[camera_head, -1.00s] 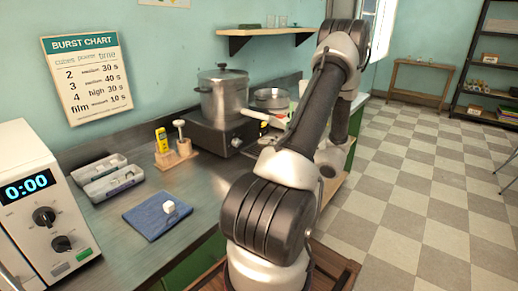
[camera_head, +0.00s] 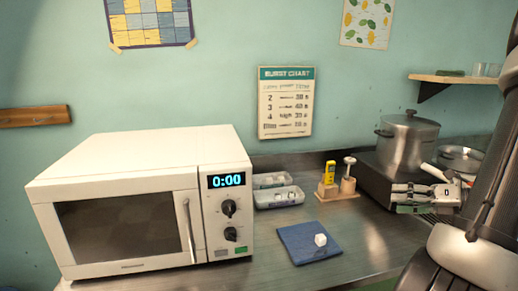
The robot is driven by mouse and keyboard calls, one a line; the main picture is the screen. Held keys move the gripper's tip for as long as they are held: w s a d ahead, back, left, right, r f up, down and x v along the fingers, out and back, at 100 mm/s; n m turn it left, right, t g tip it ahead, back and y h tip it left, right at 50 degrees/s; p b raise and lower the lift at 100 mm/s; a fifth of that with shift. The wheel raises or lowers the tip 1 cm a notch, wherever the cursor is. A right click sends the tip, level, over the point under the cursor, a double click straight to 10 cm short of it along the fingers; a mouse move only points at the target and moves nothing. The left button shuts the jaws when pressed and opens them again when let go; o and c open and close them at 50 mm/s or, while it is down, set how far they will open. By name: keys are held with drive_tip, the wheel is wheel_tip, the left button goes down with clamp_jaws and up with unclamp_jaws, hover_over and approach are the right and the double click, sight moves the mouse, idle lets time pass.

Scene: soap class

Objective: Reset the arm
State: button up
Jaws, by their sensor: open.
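My gripper (camera_head: 398,198) shows at the right of the head view, in front of the pot and the dark burner. Its fingers point left and are open, with nothing seen between them. My arm (camera_head: 480,220) fills the right edge, so part of the gripper and the burner is hidden.
A white microwave (camera_head: 140,160) with its door shut reads 0:00. Grey trays (camera_head: 279,199) hold small white pieces. A steel pot (camera_head: 408,140) is on the burner (camera_head: 376,178). A shelf (camera_head: 450,79) juts out above.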

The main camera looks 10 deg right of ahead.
drive_tip(key=s+a+r+n+g+h, duration=0.1)
drive_tip(key=s+a+r+n+g, duration=0.25)
drive_tip(key=a+n, duration=0.45)
drive_tip(key=s+a+r+n+g+h, duration=0.1)
drive_tip(key=s+a+r+n+g, duration=0.35)
drive_tip(key=n, duration=0.55)
drive_tip(key=s+a+r+n+h, duration=0.1)
drive_tip(key=s+r+n+h, duration=0.1)
drive_tip(key=n, duration=0.8)
drive_tip(key=s+r+n+t+h, duration=0.1)
drive_tip(key=s+r+n+h, duration=0.2)
drive_tip(key=n, duration=0.7)
drive_tip(key=shift+s+a+r+n+t+h, duration=0.2)
drive_tip(key=shift+a+r+n+t+h, duration=0.15)
drive_tip(key=shift+h, duration=0.95)
